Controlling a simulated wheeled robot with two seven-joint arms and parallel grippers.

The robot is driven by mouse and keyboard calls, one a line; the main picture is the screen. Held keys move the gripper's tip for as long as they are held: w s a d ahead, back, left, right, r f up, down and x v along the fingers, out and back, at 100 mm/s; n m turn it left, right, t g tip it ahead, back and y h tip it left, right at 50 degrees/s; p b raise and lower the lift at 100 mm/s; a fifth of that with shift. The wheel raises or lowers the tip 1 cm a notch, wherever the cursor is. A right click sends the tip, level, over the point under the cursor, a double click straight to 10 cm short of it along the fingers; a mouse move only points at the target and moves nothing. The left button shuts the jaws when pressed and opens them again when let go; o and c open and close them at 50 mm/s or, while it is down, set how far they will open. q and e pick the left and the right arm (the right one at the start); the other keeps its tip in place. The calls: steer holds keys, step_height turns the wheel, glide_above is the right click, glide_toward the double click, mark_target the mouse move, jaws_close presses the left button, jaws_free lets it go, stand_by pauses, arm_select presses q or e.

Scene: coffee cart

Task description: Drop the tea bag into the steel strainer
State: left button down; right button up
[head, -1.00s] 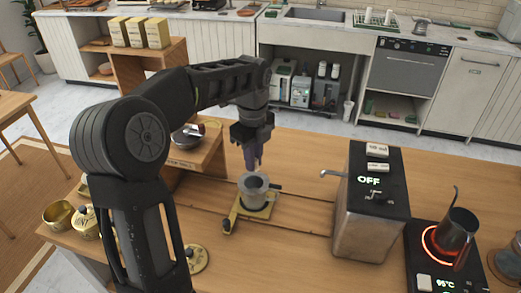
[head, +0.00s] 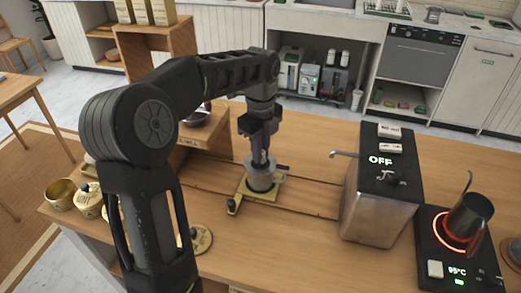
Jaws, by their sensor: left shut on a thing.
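The steel strainer (head: 259,181) is a grey metal cup standing upright on a brass-coloured stand on the wooden counter. My left gripper (head: 260,158) comes down from above, with its fingers at the strainer's mouth, pointing down. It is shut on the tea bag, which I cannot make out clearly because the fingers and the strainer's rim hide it. My right gripper is out of view.
A steel box with an "OFF" display (head: 380,195) stands right of the strainer. A metal pot (head: 468,218) sits on a glowing hot plate at far right. Brass tins (head: 88,200) stand at left. A small wooden shelf (head: 205,155) is behind my arm.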

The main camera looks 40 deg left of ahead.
arm_select(q)
steer(key=c, duration=1.3)
jaws_free()
steer(key=shift+r, duration=0.1)
steer(key=shift+r, duration=0.3)
step_height(320, 180, up, 6)
steer(key=shift+f+p, duration=0.1)
steer(key=shift+p, duration=0.6)
steer(key=shift+r+p, duration=0.65)
steer(key=shift+p, duration=0.05)
steer(key=shift+f, duration=0.1)
